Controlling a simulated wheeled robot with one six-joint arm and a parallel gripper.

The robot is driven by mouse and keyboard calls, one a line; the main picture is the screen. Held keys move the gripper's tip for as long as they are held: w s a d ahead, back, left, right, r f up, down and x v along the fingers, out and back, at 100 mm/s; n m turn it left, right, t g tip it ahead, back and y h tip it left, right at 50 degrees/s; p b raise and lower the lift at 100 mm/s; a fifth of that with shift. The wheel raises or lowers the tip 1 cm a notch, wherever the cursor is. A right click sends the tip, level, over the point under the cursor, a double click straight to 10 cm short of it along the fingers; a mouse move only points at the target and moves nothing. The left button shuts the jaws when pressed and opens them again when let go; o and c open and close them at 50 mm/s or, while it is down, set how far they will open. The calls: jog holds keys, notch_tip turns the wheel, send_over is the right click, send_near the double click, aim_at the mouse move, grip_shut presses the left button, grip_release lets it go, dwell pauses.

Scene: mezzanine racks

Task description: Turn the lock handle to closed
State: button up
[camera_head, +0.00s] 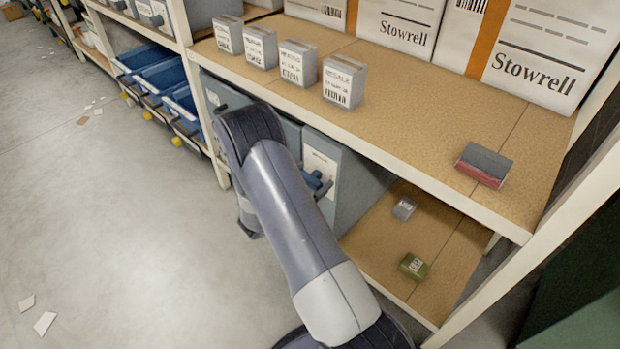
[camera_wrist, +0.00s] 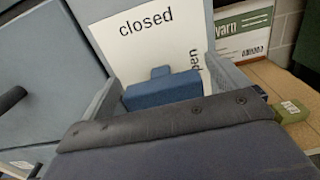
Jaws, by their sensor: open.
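The lock handle (camera_wrist: 163,92) is a blue block with a small tab at its upper edge, in the middle of the wrist view. Behind it is a white plate (camera_wrist: 135,45) with "closed" printed above the handle and "open" turned sideways at its right. My gripper (camera_wrist: 165,70) is open, with one grey finger on each side of the handle. I cannot tell whether either finger touches it. The lower part of the handle is hidden by my gripper's body. In the head view, my arm hides most of my gripper; a white plate (camera_head: 322,165) and small blue parts show beside it.
The wooden shelf (camera_head: 420,130) above holds several small grey boxes (camera_head: 343,82), large Stowrell cartons (camera_head: 540,45) and a red-and-grey block (camera_head: 484,164). The lower shelf (camera_head: 440,235) holds a green box (camera_head: 414,266). Blue bins (camera_head: 160,75) stand left. The floor (camera_head: 90,200) at left is mostly clear.

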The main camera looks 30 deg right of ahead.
jog(key=c, duration=1)
jog(key=shift+n, duration=0.4)
jog(key=n+p, duration=0.1)
jog(key=n, duration=0.2)
jog(key=shift+w, duration=0.15)
jog(key=n+p, duration=0.1)
jog(key=n, duration=0.1)
jog(key=n+p, duration=0.1)
jog(key=n, duration=0.2)
jog(key=shift+w+a+f, duration=0.1)
jog(key=shift+w+a, duration=0.05)
jog(key=shift+w, duration=0.05)
jog(key=n, duration=0.2)
jog(key=n+p, duration=0.1)
jog(key=n, duration=0.2)
jog(key=shift+w+f, duration=0.1)
jog(key=shift+f, duration=0.1)
jog(key=shift+f+n+p, duration=0.15)
jog(key=shift+n+p, duration=0.05)
jog(key=shift+n, duration=0.8)
jog(key=shift+f+n+p, duration=0.1)
jog(key=shift+n+p, duration=0.05)
jog(key=shift+n, duration=0.85)
